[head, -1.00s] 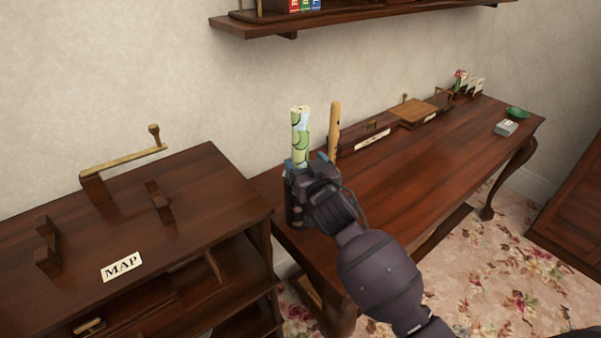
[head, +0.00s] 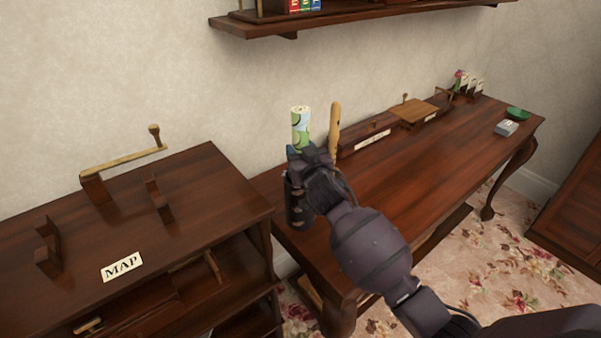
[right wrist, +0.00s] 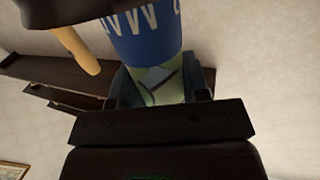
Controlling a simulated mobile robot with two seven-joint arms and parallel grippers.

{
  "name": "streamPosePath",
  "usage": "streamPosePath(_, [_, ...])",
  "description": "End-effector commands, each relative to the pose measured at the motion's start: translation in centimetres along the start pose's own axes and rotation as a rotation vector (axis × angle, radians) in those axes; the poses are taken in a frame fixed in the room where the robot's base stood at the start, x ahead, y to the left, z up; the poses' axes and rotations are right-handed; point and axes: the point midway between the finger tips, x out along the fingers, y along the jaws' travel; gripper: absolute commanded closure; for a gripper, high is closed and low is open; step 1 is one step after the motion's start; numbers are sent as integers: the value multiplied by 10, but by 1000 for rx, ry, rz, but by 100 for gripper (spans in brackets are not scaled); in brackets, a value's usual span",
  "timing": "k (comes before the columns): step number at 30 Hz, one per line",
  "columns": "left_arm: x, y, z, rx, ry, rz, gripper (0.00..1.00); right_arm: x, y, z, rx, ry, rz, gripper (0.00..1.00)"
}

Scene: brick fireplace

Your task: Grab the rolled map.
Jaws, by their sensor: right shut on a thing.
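The rolled map (head: 301,126) stands upright at the near left end of the long wooden table, a pale green and white roll with its top end showing. My right gripper (head: 303,158) is shut on the map below its upper part and hides the lower part in the head view. In the right wrist view, the map (right wrist: 150,35) shows a blue band with white letters, and its pale green part lies between the fingers (right wrist: 163,88). My left gripper is not in view.
A tan wooden stick (head: 334,130) stands upright close right of the map. The long table (head: 425,160) is mostly clear in its middle. A lower cabinet at left carries a MAP label (head: 122,267) and wooden holders (head: 160,202). A shelf (head: 350,16) hangs above.

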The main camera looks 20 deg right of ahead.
Motion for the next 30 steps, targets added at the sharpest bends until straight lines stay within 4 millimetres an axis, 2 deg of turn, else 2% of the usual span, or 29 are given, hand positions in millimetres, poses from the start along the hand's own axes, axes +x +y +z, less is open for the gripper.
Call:
streamPosePath(1, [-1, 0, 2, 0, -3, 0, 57, 0, 0, 0, 0, 0, 0, 81])
streamPosePath(5, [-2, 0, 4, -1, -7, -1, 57, 0, 0, 0, 0, 1, 0, 99])
streamPosePath(11, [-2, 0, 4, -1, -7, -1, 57, 0, 0, -1, 0, 1, 0, 99])
streamPosePath(16, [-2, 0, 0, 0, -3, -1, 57, 0, 0, -12, 0, 3, 0, 99])
streamPosePath(23, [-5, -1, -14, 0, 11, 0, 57, 0, 0, -58, -1, 8, -1, 99])
streamPosePath(30, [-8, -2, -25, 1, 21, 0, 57, 0, 0, -121, -1, 8, -1, 99])
